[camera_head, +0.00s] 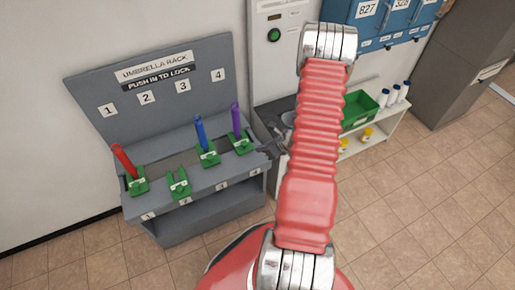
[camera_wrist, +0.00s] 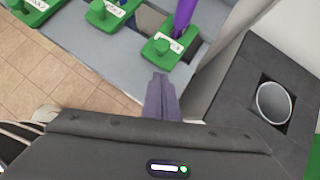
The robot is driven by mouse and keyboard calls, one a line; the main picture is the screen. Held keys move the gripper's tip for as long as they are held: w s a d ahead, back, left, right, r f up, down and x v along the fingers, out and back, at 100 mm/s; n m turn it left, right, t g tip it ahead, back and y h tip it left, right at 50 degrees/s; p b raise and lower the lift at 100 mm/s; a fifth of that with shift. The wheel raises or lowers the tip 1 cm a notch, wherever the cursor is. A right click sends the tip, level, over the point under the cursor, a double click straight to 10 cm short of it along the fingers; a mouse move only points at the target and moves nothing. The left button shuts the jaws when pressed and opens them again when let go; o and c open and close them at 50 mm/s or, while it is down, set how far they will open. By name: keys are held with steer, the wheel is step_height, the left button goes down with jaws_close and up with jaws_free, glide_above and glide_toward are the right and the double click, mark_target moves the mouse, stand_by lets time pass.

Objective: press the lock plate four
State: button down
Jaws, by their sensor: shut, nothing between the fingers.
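The grey umbrella rack (camera_head: 150,55) has four numbered slots with green lock plates. Lock plate four (camera_head: 243,146) is at the right end, with a purple umbrella (camera_head: 236,116) standing in its slot. In the wrist view, plate four (camera_wrist: 163,55) lies just beyond my fingertips, with the purple umbrella (camera_wrist: 184,18) behind it. My gripper (camera_head: 264,148) is shut and empty, just right of plate four in the head view. Its closed fingers (camera_wrist: 160,77) point at the plate's near edge; I cannot tell whether they touch it.
A blue umbrella (camera_head: 200,132) stands in slot three and a red one (camera_head: 124,160) in slot one; slot two's plate (camera_head: 179,185) has none. A dark counter with a round cup (camera_wrist: 274,102) is close on the right. Tiled floor is open in front.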

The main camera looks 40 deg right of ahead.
steer(key=a+v, duration=0.1)
steer(key=v, duration=0.7)
steer(key=shift+s+d+r, duration=0.15)
steer(key=shift+s+d, duration=0.15)
steer(key=shift+d, duration=0.15)
steer(key=s+a+r+n, duration=0.3)
steer(key=a+r+n, duration=0.8)
steer(key=r, duration=0.1)
steer(key=s+a+r+n+g+h, duration=0.1)
steer(key=s+a+r+n, duration=0.2)
steer(key=a+r+n, duration=0.8)
steer(key=s+a+r+n+g, duration=0.1)
steer(key=s+a+r+n, duration=0.2)
steer(key=a+r+n, duration=0.8)
step_height(320, 180, up, 3)
steer(key=shift+s+a+r+n+h, duration=0.1)
steer(key=shift+s+a+n+h, duration=0.05)
steer(key=shift+s+n+h, duration=0.2)
